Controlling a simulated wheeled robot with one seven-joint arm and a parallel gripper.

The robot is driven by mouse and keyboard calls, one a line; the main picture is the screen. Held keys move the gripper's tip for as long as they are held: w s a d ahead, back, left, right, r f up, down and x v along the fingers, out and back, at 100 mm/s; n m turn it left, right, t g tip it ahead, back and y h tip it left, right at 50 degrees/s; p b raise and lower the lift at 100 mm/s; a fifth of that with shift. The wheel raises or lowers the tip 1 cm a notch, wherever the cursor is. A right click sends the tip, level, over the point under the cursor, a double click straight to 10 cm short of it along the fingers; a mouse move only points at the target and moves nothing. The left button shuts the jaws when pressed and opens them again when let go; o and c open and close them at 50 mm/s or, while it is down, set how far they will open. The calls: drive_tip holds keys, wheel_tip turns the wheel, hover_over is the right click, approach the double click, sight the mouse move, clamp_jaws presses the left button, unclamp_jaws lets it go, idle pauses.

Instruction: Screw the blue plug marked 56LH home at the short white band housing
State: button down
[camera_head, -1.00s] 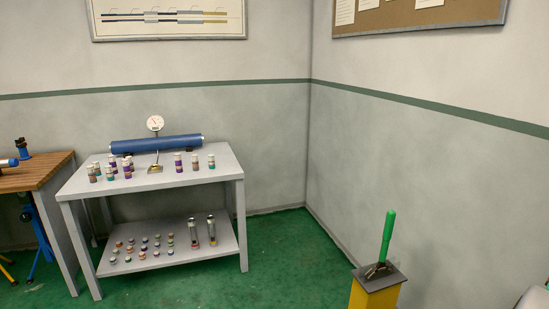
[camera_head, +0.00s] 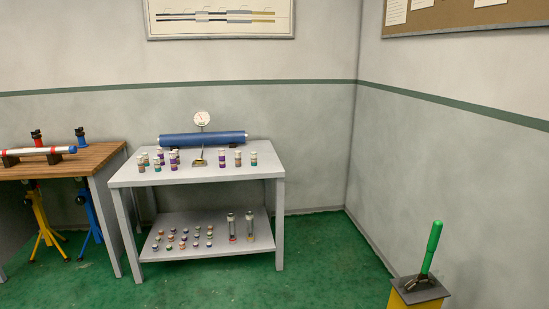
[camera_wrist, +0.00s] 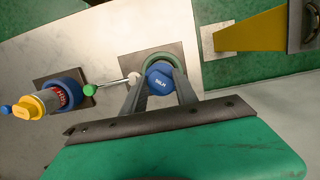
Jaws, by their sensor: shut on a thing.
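In the wrist view the blue plug (camera_wrist: 160,80) has a pale mark that reads like 56LH. My gripper (camera_wrist: 161,92) is shut on it, one dark finger on each side. A green ring (camera_wrist: 157,58) shows around and behind the plug, over a dark square plate; I cannot tell whether plug and ring touch. A rod with a green end (camera_wrist: 90,90) and a pale ball lies just left of the plug. My gripper is outside the head view. I cannot make out a short white band housing in either view.
A blue-collared piece with a yellow cap (camera_wrist: 30,106) stands left in the wrist view. The head view shows a grey table (camera_head: 130,180) with small banded pieces and a blue cylinder (camera_head: 203,139), a wooden bench (camera_head: 95,158), and a yellow post (camera_head: 418,300) with a green handle.

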drive_tip(key=shift+r+n+p, duration=0.3)
drive_tip(key=shift+n+p, duration=0.3)
drive_tip(key=shift+p, duration=0.45)
drive_tip(key=shift+n+p, duration=0.5)
drive_tip(key=shift+p, duration=0.75)
drive_tip(key=shift+p, duration=0.4)
drive_tip(key=n+p, duration=0.2)
drive_tip(key=p, duration=0.4)
drive_tip(key=shift+g, duration=0.4)
drive_tip(key=n+p, duration=0.1)
drive_tip(key=p, duration=0.3)
